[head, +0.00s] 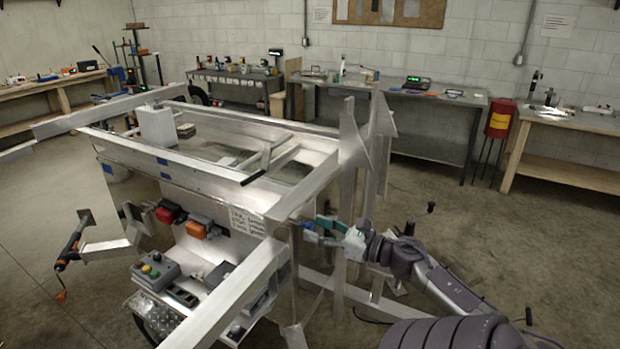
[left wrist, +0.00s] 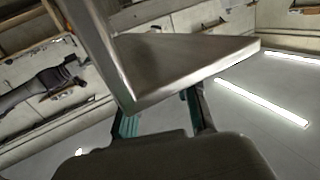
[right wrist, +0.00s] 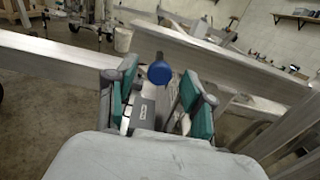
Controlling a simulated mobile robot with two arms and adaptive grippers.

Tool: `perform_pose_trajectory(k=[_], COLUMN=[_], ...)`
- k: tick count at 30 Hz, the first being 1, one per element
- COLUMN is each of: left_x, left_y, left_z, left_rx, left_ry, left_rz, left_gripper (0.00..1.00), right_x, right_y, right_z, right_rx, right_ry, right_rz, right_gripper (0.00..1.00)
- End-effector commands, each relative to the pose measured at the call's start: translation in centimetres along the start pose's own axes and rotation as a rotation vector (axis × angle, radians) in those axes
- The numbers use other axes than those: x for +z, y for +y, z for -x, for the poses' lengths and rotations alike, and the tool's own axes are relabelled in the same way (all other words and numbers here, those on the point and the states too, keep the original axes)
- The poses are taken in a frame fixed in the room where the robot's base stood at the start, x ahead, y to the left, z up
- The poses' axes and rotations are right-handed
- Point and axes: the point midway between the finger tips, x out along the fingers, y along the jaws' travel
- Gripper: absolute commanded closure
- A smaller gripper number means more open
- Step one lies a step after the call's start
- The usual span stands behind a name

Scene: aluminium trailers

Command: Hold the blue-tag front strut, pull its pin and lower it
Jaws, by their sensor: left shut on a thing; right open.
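My right gripper (head: 322,230) is beside the near right corner of the trailer frame. In the right wrist view its teal fingers (right wrist: 158,102) are open on either side of a round blue piece (right wrist: 159,72), with a small grey labelled block (right wrist: 143,110) below it. I cannot tell whether the blue piece is the pin's head or the tag. In the left wrist view my left gripper (left wrist: 162,115) is shut on an aluminium strut (left wrist: 170,68) that rises tilted between its fingers. My left gripper does not show in the head view. Any tag on the held strut is hidden.
The trailer's rails (head: 210,180) fill the middle left, with a control box (head: 155,270) and an orange part (head: 196,228) near its front. Workbenches (head: 415,100) line the back wall. Open floor lies at right.

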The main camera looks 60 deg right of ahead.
Motion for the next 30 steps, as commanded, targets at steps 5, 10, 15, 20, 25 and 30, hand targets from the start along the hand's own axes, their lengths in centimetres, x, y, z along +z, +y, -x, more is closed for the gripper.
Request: perform_pose_trajectory(k=[5,10,15,20,25,30], left_x=[-0.1,-0.1,-0.1,-0.1,-0.1,-0.1], left_y=[0.0,0.0,-0.1,0.0,0.0,0.0], left_z=[0.0,0.0,0.0,0.0,0.0,0.0], left_rx=[0.000,0.000,0.000,0.000,0.000,0.000], left_ry=[0.003,0.003,0.003,0.003,0.002,0.002], left_rz=[0.000,0.000,0.000,0.000,0.000,-0.001], left_gripper=[1.00,1.00,1.00,1.00,1.00,1.00], right_x=[0.0,0.0,-0.1,-0.1,-0.1,-0.1], right_y=[0.0,0.0,0.0,0.0,0.0,0.0], right_z=[-2.0,-2.6,-2.6,-2.5,-2.5,-2.5], right_rx=[0.001,-0.001,-0.001,-0.001,-0.001,-0.001], right_ry=[-0.001,0.000,0.000,0.000,0.000,0.000], right_rz=[-0.001,-0.003,-0.003,-0.003,-0.003,-0.003], right_gripper=[0.48,0.48,0.48,0.68,0.96,1.00])
